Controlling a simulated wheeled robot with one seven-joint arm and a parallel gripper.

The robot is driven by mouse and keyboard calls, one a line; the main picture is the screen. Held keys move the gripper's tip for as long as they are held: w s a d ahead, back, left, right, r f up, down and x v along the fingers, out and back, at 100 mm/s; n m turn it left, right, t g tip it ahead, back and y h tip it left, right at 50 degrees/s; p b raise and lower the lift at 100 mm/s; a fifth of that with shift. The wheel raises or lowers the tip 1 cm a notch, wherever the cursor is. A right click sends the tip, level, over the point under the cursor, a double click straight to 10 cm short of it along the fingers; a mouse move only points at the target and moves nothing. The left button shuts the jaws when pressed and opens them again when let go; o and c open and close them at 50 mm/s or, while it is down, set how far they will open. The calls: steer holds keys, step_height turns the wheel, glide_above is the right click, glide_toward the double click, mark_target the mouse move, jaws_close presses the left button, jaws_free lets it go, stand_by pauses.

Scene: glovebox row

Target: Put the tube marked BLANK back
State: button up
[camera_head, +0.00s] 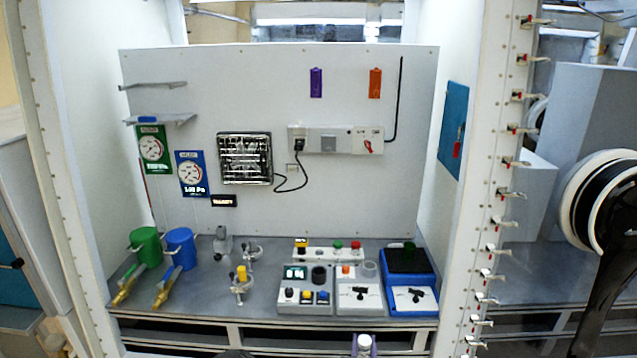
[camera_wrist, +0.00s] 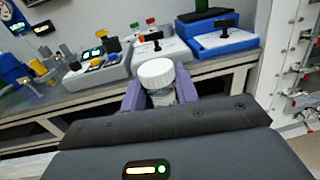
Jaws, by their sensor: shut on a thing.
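My gripper (camera_wrist: 160,94) has purple fingers and is shut on a small tube with a white ribbed screw cap (camera_wrist: 156,73). The tube is held upright between the fingers, and its lower part is hidden by the gripper body. No marking on it can be read. In the head view the capped tube (camera_head: 364,341) shows at the bottom edge, in front of the bench. No place marked BLANK can be made out.
On the bench (camera_head: 215,298) stand a grey box with a display (camera_head: 303,296), a smaller grey box (camera_head: 360,299) and a blue unit (camera_head: 411,297). A small stand with a yellow top (camera_head: 241,275) and green (camera_head: 146,243) and blue (camera_head: 181,246) canisters are at left.

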steer(key=s+d+f+n+y, duration=0.1)
steer(key=s+d+f+y, duration=0.1)
steer(key=f, duration=0.4)
steer(key=shift+s+d+f+n+y, duration=0.2)
steer(key=shift+d+f+n+y, duration=0.1)
steer(key=shift+d, duration=0.6)
steer(key=s+f, duration=0.4)
steer(key=f, duration=0.1)
steer(key=shift+s+f, duration=0.15)
steer(key=shift+f, duration=0.05)
steer(key=w+r, duration=0.4)
steer(key=r, duration=0.1)
steer(key=shift+w+r, duration=0.2)
steer(key=shift+r, duration=0.05)
